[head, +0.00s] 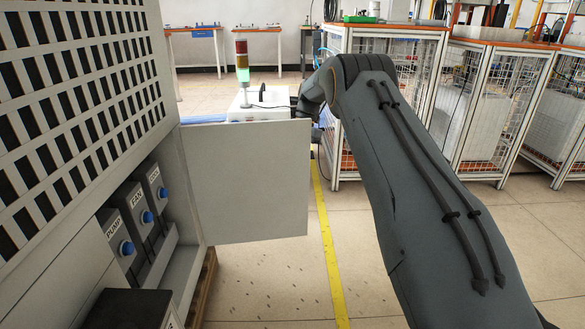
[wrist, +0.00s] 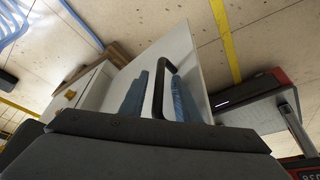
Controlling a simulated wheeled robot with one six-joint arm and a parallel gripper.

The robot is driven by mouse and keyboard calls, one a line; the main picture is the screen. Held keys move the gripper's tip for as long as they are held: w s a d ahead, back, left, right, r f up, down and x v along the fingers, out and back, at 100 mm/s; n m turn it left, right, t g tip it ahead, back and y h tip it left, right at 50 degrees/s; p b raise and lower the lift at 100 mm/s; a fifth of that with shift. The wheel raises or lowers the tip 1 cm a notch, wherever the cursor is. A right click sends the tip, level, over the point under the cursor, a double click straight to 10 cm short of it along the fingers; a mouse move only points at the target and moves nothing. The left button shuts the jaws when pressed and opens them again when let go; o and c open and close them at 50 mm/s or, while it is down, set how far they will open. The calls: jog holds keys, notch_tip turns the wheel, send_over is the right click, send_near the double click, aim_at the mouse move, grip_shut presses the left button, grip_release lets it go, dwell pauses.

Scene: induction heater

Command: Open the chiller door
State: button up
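The chiller cabinet (head: 85,120) stands at the left, with a slotted grille above an open compartment. The light grey chiller door (head: 248,185) stands swung well out from the cabinet, so the compartment shows. In the wrist view the door (wrist: 183,48) carries a black bar handle (wrist: 158,92). My gripper (wrist: 158,77) has its two blue fingers apart, one on each side of the handle, with visible gaps. In the head view my arm reaches to the door's far side, and the fingers are hidden there.
Inside the compartment are several switch boxes with blue knobs (head: 147,217). A white box with a signal tower (head: 242,65) stands behind the door. Wire-mesh cages (head: 385,70) line the back right. Floor with a yellow line (head: 328,240) is clear in front of the door.

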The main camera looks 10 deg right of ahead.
jog(key=shift+p+v, duration=0.7)
jog(key=shift+v, duration=3.15)
